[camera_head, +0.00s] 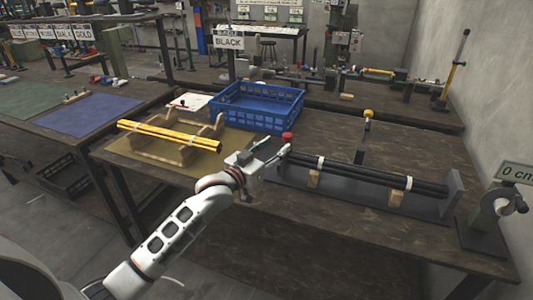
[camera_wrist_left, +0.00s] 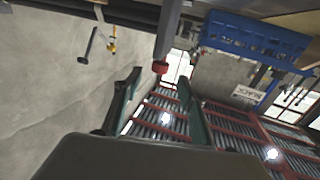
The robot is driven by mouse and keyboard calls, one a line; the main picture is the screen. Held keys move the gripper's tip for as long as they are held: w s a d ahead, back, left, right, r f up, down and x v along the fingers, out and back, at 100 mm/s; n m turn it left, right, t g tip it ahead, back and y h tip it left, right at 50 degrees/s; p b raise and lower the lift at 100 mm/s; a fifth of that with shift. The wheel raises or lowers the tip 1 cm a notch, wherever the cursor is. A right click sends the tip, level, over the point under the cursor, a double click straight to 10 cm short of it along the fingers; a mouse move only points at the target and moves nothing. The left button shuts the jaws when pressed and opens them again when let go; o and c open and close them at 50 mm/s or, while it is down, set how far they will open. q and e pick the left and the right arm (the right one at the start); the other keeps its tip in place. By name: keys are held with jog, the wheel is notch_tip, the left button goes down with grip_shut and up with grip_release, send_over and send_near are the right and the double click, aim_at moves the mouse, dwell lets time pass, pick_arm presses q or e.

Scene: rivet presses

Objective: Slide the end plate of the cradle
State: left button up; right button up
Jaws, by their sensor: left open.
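The cradle (camera_head: 350,197) is a long dark base on the bench. It holds black rods (camera_head: 370,175) with pale bands, resting on wooden blocks. A grey plate (camera_head: 453,191) stands at its right end. A red knob (camera_head: 287,137) is at its left end; the end plate (camera_wrist_left: 168,30) beside that knob shows in the wrist view. My left gripper (camera_head: 274,154) is open and empty at this left end. In the wrist view its two fingers (camera_wrist_left: 160,95) point toward the red knob (camera_wrist_left: 160,67); I cannot tell whether they touch it. My right gripper is not in view.
A blue crate (camera_head: 257,105) stands behind the gripper. A wooden rack (camera_head: 157,150) with yellow rods is at left. A small stand with a yellow knob (camera_head: 368,114) is behind the cradle. The front bench strip is clear.

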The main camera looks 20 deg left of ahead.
pick_arm(q)
jog(key=shift+v, duration=2.2)
